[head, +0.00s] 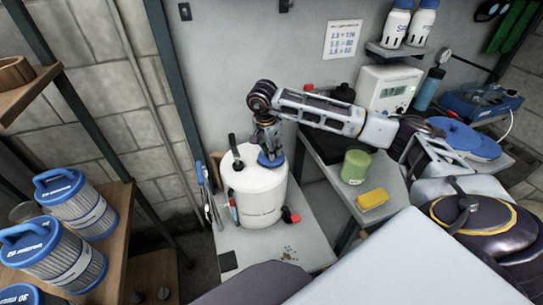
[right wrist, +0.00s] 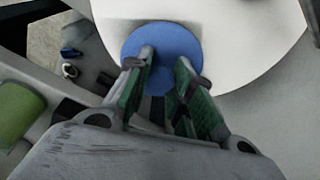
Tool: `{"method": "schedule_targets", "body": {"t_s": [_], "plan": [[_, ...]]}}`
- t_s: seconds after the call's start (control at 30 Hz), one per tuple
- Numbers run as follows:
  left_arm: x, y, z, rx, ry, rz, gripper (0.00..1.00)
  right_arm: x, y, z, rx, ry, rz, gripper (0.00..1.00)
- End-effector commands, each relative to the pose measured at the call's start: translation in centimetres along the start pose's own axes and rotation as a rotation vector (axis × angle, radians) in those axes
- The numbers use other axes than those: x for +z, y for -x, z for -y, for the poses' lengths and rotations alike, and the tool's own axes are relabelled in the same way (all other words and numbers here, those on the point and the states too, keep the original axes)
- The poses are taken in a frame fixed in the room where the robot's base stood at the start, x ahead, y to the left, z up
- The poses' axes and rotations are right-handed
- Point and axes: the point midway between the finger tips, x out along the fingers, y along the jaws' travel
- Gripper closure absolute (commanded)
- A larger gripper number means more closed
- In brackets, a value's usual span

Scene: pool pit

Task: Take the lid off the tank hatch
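The white tank (head: 255,196) stands on a light bench in the head view. A round blue lid (head: 271,160) lies on the right part of its top. In the right wrist view the lid (right wrist: 190,42) is a flat blue disc on the white tank top (right wrist: 245,30). My right gripper (head: 268,150) points down over the lid. Its fingers (right wrist: 166,62), with green pads, are apart, and blue shows between them. I cannot tell whether the fingertips touch the lid. The lid's middle is partly hidden by the fingers. My left gripper is out of view.
A black fitting (head: 235,150) rises from the tank's top left. A green container (head: 354,167) and a yellow sponge (head: 373,199) are on the bench to the right. Blue-capped filter cartridges (head: 77,202) stand on the left shelf. Bench space before the tank is mostly clear.

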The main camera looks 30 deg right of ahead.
Motion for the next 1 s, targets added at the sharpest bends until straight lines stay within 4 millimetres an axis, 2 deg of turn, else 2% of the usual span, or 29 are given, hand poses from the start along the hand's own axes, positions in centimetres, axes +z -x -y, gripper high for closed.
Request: {"method": "schedule_targets", "body": {"t_s": [0.03,0.27,0.57,0.77,1.0], "plan": [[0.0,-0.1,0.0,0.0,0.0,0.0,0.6,0.2,-0.8,-0.2,0.01,0.001,0.0,1.0],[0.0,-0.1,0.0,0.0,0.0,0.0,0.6,0.3,-0.9,-0.3,0.015,0.003,0.001,1.0],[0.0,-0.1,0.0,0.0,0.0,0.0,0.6,0.2,-0.3,-0.4,0.016,0.004,0.002,1.0],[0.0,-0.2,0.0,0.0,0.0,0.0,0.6,-0.2,1.9,-0.2,0.01,0.003,0.001,1.0],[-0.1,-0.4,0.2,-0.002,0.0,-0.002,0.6,-0.8,5.7,-0.1,0.006,0.002,0.0,1.0]]}}
